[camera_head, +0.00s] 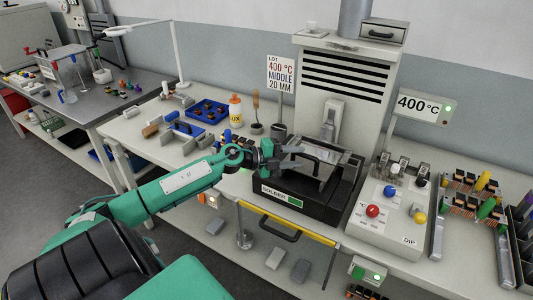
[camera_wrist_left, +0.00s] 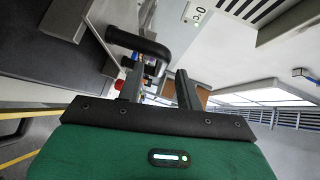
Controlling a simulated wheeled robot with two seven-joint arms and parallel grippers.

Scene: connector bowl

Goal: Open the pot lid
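The solder pot is a black box (camera_head: 298,207) with a "SOLDER" label, in the middle of the bench in the head view. A grey metallic lid (camera_head: 328,157) shows on top of it; I cannot tell clearly whether it lies flat or is tilted. My left gripper (camera_head: 290,157) is at the left side of the lid. In the left wrist view its two dark fingers (camera_wrist_left: 160,88) stand apart, open. A curved black handle (camera_wrist_left: 138,41) is just beyond the fingertips; I cannot see whether they touch. My right gripper is not in view.
Behind the pot stands a vented grey hood (camera_head: 345,72). Right of it is a control box (camera_head: 385,228) with red, blue and yellow knobs. A yellow rail (camera_head: 290,222) with a black handle runs along the front. Blue trays (camera_head: 208,110) and an orange bottle (camera_head: 235,108) stand to the left.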

